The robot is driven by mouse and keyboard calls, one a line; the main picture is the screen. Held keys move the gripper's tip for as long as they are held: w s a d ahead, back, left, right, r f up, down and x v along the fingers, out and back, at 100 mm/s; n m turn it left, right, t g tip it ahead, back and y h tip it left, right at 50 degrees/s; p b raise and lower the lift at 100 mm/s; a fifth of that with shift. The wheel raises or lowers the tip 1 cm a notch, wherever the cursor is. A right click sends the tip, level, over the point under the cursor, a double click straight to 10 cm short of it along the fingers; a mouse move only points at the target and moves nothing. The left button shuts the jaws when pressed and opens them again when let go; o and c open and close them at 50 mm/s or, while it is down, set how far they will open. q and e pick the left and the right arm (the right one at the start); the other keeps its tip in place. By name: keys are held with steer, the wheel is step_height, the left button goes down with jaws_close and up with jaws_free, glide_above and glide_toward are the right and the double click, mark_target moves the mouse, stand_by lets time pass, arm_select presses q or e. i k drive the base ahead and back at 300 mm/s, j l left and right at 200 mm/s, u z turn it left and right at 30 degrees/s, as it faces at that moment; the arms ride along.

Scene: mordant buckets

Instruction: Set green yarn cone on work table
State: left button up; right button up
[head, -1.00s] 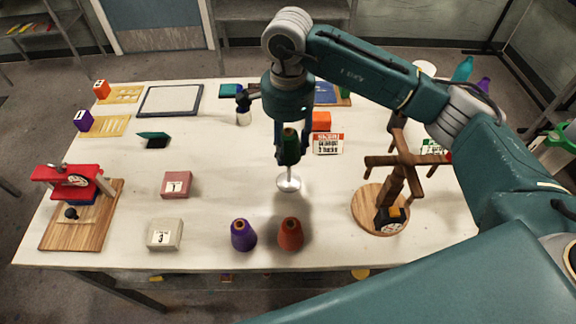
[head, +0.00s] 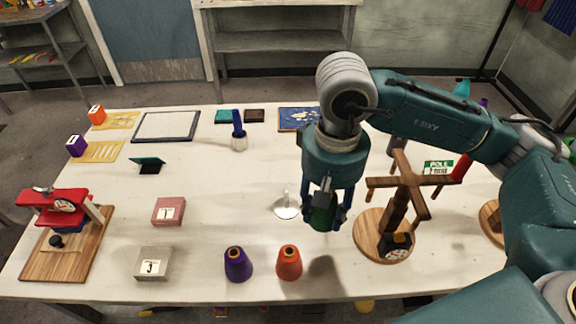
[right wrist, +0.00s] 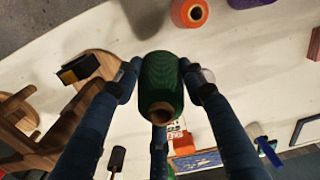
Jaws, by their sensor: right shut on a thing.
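The green yarn cone (head: 321,217) is between the fingers of my right gripper (head: 328,212), which is shut on it. The cone also shows in the right wrist view (right wrist: 162,85), with its brown core end towards the camera. It is held above the white work table (head: 215,200), and a shadow lies on the table below and in front of it. A purple yarn cone (head: 238,264) and an orange yarn cone (head: 289,263) stand upright near the front edge, left of the held cone. My left gripper is not in view.
A white-based stand (head: 286,208) is just left of my right gripper. A wooden yarn swift (head: 396,212) stands close on the right. Pink (head: 168,211) and grey (head: 153,263) numbered boxes sit on the left. The table front right of the orange cone looks clear.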

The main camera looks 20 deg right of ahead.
mark_target(243, 221)
steer(key=i+j, duration=0.15)
steer(key=j, duration=0.25)
steer(key=i+j, duration=0.1)
steer(key=j, duration=0.35)
steer(key=i+j, duration=0.15)
steer(key=j, duration=0.25)
steer(key=j+z, duration=0.25)
steer(key=z, duration=0.15)
steer(key=i+j+z, duration=0.1)
steer(key=j+z, duration=0.15)
steer(key=z, duration=0.15)
steer(key=j+z, duration=0.25)
steer(key=z, duration=0.15)
